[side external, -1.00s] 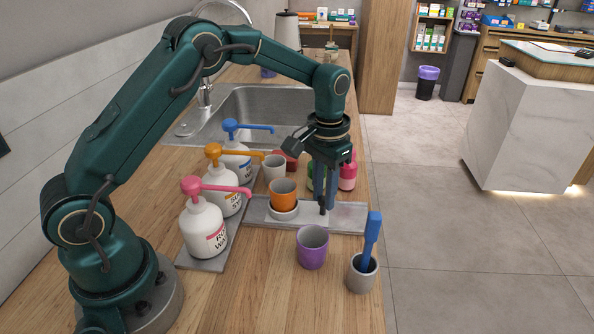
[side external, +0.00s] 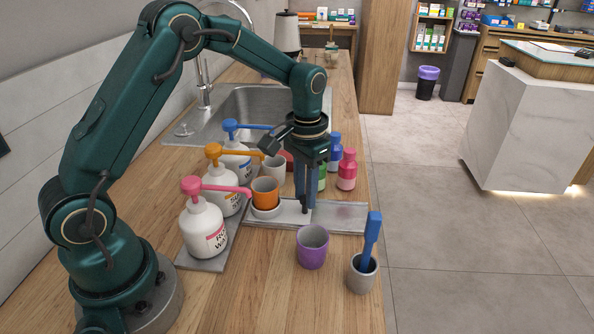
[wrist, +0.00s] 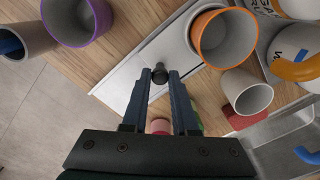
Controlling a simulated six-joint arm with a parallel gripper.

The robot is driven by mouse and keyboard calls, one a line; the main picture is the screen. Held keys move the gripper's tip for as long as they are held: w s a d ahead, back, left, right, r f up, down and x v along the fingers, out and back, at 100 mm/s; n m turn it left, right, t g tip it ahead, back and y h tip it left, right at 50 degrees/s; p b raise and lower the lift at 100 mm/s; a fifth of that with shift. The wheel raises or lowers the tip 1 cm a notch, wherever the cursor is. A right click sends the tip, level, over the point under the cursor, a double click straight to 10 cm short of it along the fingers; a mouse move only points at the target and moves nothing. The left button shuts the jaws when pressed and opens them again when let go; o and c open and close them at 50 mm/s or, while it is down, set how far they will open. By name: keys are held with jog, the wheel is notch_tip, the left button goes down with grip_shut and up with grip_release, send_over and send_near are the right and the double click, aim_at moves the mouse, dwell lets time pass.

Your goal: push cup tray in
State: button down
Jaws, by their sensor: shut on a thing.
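The orange cup (side external: 265,192) stands upright in a white ring holder on the pale cup tray (side external: 290,214). The tray lies on a long grey base plate (side external: 345,217) whose right part is bare. My gripper (side external: 304,207) points down at the tray's right end. In the wrist view, my gripper (wrist: 160,82) has its fingers closed around the tray's black knob (wrist: 160,71). The cup also shows in the wrist view (wrist: 224,38), empty, at the tray's far end from the knob.
Pump bottles (side external: 205,232) stand left of the tray. A pale cup (side external: 274,167) and small bottles, including a pink one (side external: 347,172), stand behind. A purple cup (side external: 312,248) and a grey cup with a blue stick (side external: 362,274) stand in front. A sink (side external: 250,110) lies farther back.

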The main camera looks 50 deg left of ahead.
jog(key=shift+s+a, duration=0.2)
jog(key=shift+a, duration=0.05)
jog(key=c, duration=0.7)
grip_release()
jog(key=shift+r, duration=2.6)
